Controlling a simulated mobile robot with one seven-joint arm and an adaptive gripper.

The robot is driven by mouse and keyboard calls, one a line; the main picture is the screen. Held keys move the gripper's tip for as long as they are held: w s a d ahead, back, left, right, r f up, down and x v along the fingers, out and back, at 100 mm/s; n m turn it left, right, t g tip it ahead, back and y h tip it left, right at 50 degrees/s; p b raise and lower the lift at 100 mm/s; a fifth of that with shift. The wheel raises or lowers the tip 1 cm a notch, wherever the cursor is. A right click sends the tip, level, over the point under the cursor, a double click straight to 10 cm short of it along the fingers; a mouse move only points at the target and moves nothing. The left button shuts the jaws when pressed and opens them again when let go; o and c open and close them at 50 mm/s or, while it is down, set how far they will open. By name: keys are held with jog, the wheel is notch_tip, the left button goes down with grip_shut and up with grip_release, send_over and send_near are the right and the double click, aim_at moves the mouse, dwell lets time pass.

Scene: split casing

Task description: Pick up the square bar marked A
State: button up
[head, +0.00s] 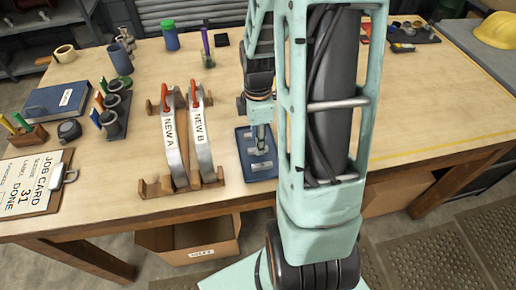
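Two silvery curved pieces stand side by side on a wooden rack (152,188) on the bench in the head view. The left piece (173,150) is labelled NEW A and the right piece (202,145) NEW B. Each has a red part at its upper end. I cannot make out a square bar marked A. My gripper (260,140) appears to point down over a blue tray (247,172), right of the rack. My arm partly covers this area. Small grey metal shows in the tray; whether the gripper touches it or is open is unclear.
On the left are a clipboard (32,200), a blue book (55,103), a tape measure (69,130) and a dark holder (115,115). A cardboard box (190,240) is below the bench's front edge. A yellow helmet (497,30) lies far right.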

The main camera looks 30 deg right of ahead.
jog(key=shift+f, duration=1.3)
grip_shut()
